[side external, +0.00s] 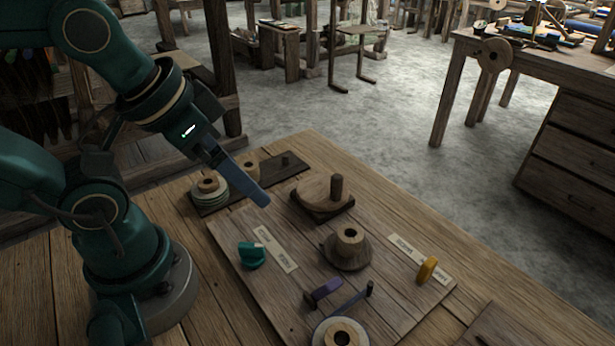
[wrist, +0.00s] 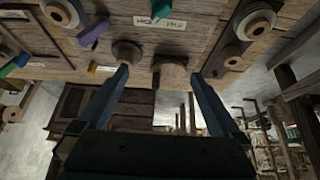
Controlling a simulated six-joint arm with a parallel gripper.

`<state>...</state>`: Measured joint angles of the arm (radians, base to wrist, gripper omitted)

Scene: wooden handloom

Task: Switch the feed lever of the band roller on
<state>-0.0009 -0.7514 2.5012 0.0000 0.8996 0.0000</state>
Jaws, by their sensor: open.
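In the side view the board (side external: 225,240) carries a teal knob (side external: 251,255) beside a label strip (side external: 276,249), and a yellow lever (side external: 428,269) beside another strip (side external: 405,257). A purple lever (side external: 323,291) stands near a dark bar (side external: 355,301) and a pale spool (side external: 341,333) at the front. The lettering is too small to read, so I cannot tell which is the feed lever. My gripper (side external: 262,200) is above the board's back left edge, apart from all levers. The wrist view shows it open and empty (wrist: 160,72), with the purple lever (wrist: 93,34) up left.
A wooden cone-shaped roller (side external: 347,247) and a block with an upright peg (side external: 335,188) stand among the levers.

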